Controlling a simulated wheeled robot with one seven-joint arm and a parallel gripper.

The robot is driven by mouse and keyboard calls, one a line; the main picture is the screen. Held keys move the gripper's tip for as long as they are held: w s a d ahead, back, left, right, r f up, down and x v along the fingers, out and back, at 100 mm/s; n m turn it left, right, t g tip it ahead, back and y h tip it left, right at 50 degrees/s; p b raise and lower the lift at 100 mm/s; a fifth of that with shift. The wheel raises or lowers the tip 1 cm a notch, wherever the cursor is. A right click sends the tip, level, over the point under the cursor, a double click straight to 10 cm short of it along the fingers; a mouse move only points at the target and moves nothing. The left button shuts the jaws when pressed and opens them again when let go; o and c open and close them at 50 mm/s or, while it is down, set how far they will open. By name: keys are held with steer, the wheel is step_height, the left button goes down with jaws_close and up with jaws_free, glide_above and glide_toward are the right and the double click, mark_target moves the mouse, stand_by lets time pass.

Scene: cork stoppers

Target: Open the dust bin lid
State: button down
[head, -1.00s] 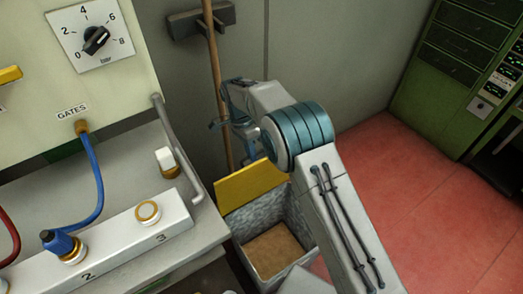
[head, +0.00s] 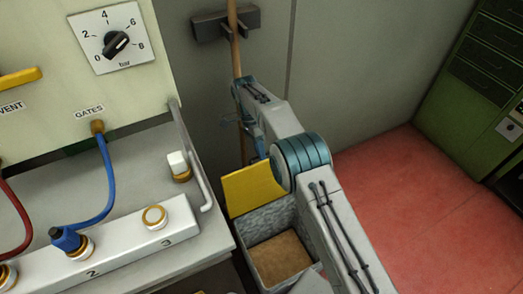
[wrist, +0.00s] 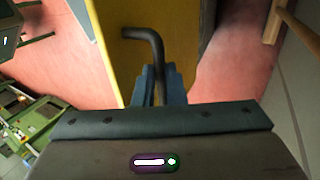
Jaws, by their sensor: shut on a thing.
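The dust bin (head: 255,222) is a grey speckled box with an open top. Its brown inside floor (head: 280,257) shows. The yellow lid (head: 252,190) stands raised, steeply tilted at the bin's back edge. In the wrist view the yellow lid (wrist: 118,62) fills the upper middle, with a dark bent handle (wrist: 157,50) on it. My gripper (wrist: 160,82) is shut on this handle, with blue fingers either side of it. In the head view my gripper is behind the lid and partly hidden by my arm.
A grey bench (head: 140,165) with a white numbered rail (head: 120,240) and hoses stands left of the bin. A wooden pole (head: 236,60) hangs on a wall bracket (head: 210,25) behind. Red floor (head: 420,220) to the right is clear; a green cabinet (head: 480,80) stands beyond.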

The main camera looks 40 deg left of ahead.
steer(key=shift+s+d+f, duration=0.1)
steer(key=shift+f, duration=0.4)
steer(key=c, duration=1.5)
jaws_free()
steer(key=shift+c, duration=0.2)
steer(key=shift+o, duration=0.3)
steer(key=shift+f, duration=0.1)
steer(key=w+d+r, duration=0.5)
steer(key=d+r, duration=0.5)
steer(key=r, duration=0.1)
steer(key=shift+d+r, duration=0.2)
steer(key=shift+w, duration=0.1)
